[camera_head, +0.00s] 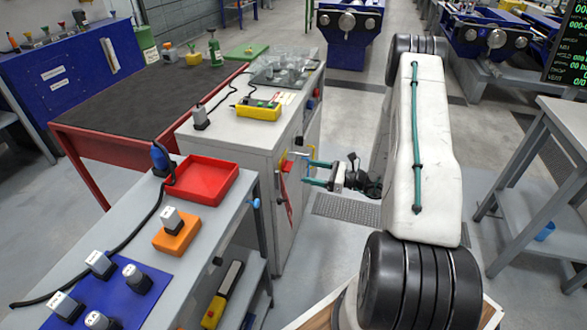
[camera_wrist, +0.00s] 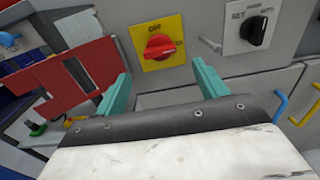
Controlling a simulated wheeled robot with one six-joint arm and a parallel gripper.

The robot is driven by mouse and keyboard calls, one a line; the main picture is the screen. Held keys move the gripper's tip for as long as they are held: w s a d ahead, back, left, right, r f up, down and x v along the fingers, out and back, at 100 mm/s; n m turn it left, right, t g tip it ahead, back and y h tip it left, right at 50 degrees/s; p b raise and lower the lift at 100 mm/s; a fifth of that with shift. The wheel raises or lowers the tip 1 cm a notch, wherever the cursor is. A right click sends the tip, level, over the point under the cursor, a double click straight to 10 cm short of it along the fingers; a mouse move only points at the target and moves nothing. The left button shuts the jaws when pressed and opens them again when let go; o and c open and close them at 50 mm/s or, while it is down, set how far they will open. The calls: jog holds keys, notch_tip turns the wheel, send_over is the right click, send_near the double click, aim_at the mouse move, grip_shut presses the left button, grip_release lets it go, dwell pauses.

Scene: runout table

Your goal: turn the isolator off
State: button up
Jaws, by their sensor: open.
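The isolator is a red rotary handle (camera_wrist: 159,47) on a yellow plate (camera_wrist: 150,28) on the grey cabinet front, upper middle of the wrist view. The handle lies roughly level across the plate. In the head view the yellow plate (camera_head: 284,165) shows small on the cabinet side, partly hidden. My gripper (camera_wrist: 160,80) is open, its two teal fingers apart and empty, below and to either side of the handle and not around it. In the head view my gripper (camera_head: 308,172) points left at the cabinet front, close to the panel.
A black rotary knob (camera_wrist: 255,30) on a pale plate sits right of the isolator, with a small grey lever (camera_wrist: 210,44) between them. A blue handle (camera_wrist: 281,104) is lower right. A red panel (camera_wrist: 60,82) stands left.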

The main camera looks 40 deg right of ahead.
aim_at(288, 167)
jog(key=x, duration=0.7)
jog(key=shift+w+a, duration=0.15)
jog(key=shift+w, duration=0.1)
jog(key=shift+r, duration=0.1)
jog(key=c, duration=1)
